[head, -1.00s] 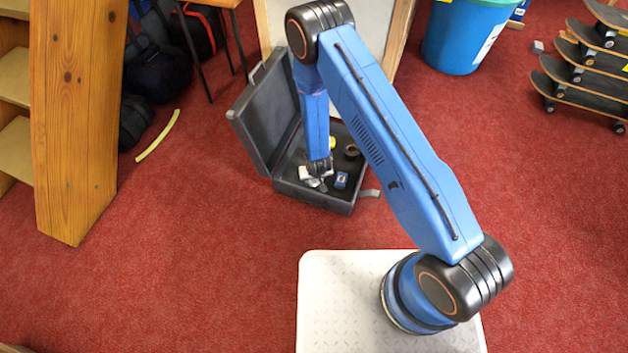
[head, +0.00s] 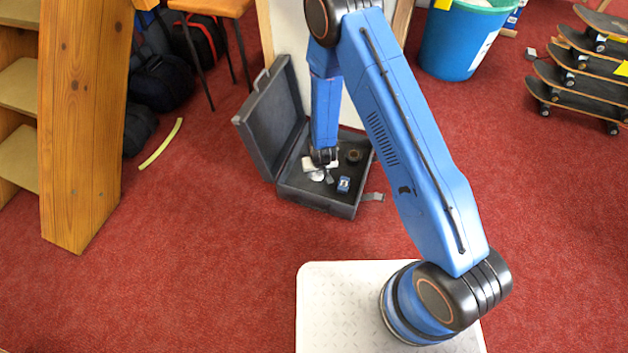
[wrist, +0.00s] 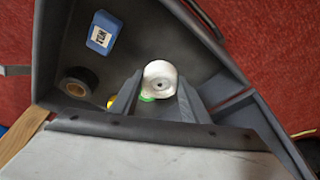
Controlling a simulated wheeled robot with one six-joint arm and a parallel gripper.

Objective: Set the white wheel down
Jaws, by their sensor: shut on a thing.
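The white wheel (wrist: 160,78) is between the two fingertips of my gripper (wrist: 158,100) in the wrist view. My gripper is shut on it, over the inside of a dark grey open case (wrist: 200,45). In the head view my gripper (head: 324,158) reaches down into the case (head: 318,198). Small pale shapes (head: 316,175) show at its tips, but I cannot tell which is the wheel. I cannot tell how far the wheel is from the case floor.
A blue labelled block (wrist: 102,33) and a black roll (wrist: 78,82) lie in the case. A yellow thing (wrist: 111,102) and a green thing (wrist: 148,99) show near the fingers. The raised lid (head: 270,118) stands left. Case floor is clear beyond the wheel.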

